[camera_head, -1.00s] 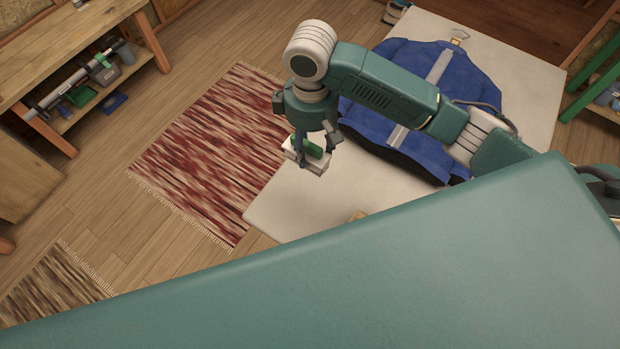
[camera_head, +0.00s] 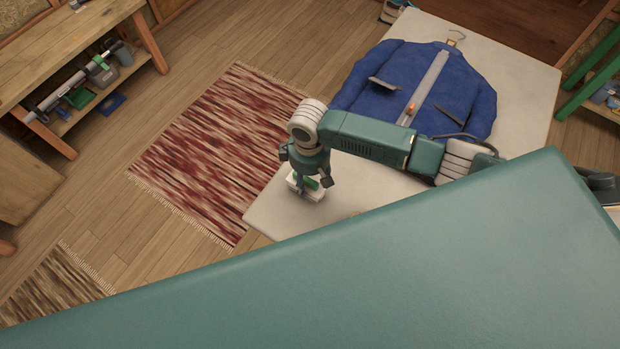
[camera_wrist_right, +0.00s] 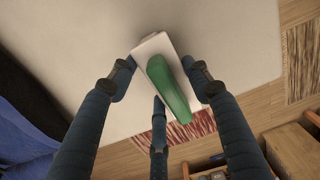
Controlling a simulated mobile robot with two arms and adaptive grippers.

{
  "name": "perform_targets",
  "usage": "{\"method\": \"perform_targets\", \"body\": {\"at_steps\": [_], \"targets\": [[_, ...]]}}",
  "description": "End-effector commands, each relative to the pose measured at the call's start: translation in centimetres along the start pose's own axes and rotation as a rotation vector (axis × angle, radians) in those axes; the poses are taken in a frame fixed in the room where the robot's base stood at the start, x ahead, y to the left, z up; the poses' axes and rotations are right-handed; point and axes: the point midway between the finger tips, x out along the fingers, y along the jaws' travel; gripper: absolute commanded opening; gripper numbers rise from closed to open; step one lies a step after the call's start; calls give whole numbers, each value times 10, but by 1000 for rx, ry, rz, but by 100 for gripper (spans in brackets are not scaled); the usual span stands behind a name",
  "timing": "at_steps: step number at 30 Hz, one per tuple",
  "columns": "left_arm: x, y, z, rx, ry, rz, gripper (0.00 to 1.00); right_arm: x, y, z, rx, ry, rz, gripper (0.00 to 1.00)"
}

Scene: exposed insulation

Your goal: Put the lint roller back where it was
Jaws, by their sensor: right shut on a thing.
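My right gripper (camera_head: 310,182) is shut on a white block with a green handle (camera_head: 304,192), over the left corner of the pale table (camera_head: 262,212). The right wrist view shows the white block with its green handle (camera_wrist_right: 168,86) between the fingers. I cannot tell for certain whether it is the lint roller, or whether its underside touches the table. A blue jacket (camera_head: 455,95) lies flat on the table, with a small orange thing (camera_head: 411,108) at its middle strip. My left gripper is not in view.
A red-brown striped rug (camera_head: 205,150) lies on the wooden floor left of the table. A workbench (camera_head: 60,50) with tools on its lower shelf stands at the upper left. A small tan item (camera_head: 355,213) shows at the table's near side. The table between gripper and jacket looks bare.

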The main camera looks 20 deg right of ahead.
Motion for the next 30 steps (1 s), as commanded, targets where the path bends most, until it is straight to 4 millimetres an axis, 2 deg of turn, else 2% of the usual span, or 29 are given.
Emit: {"method": "perform_targets", "body": {"at_steps": [8,9,11,12,23,26,30], "targets": [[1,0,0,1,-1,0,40,2,0,0,0,0,-1,27],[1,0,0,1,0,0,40,2,0,0,0,1,-1,52],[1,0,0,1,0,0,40,2,0,0,0,0,-1,64],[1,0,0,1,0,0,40,2,0,0,0,0,-1,67],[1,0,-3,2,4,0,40,-3,0,0,0,1,0,67],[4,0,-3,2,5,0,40,-15,0,-1,-1,3,-1,67],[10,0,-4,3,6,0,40,-43,0,-2,-2,6,1,67]]}}
